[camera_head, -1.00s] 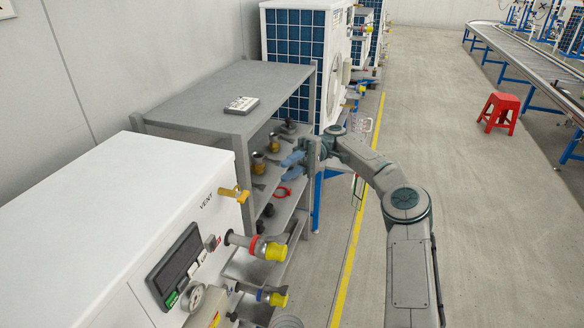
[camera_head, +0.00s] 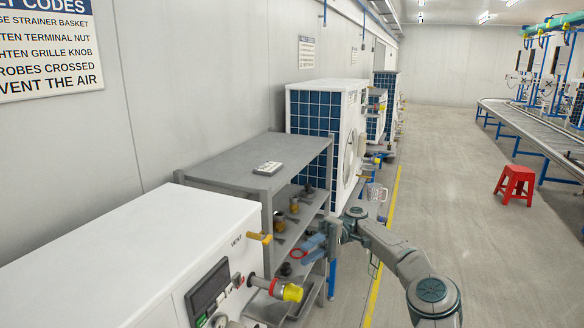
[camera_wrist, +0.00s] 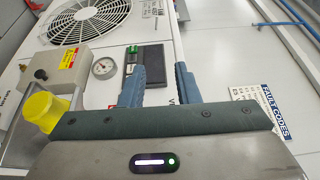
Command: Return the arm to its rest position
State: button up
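My gripper (camera_head: 312,244) is at the end of my bent arm, in front of the open side of the grey shelf rack (camera_head: 228,160). Its blue fingers point left toward the shelves. I cannot tell from the head view whether the fingers touch the rack.
A white test unit (camera_head: 130,255) with a yellow-capped port (camera_head: 292,292) stands front left. Small fittings lie on the rack shelves; a small grey device (camera_head: 268,168) lies on top. A red stool (camera_head: 515,184) stands on the right.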

jog(key=s+a+f+m+t+h+b, duration=0.1)
jog(key=s+a+m+t+h+b, duration=0.15)
jog(key=s+a+t+h, duration=0.5)
jog(key=s+d+f+m+t+h+b, duration=0.2)
jog(key=s+d+m+t, duration=0.1)
jog(key=s+d, duration=0.6)
jog(key=s+d+f+m+t+h+b, duration=0.2)
jog(key=s+d+t, duration=0.4)
jog(key=s, duration=0.9)
jog(key=d+m+h, duration=0.1)
jog(key=d, duration=0.2)
jog(key=shift+s+f, duration=0.25)
jog(key=shift+s, duration=0.1)
jog(key=shift+a, duration=0.15)
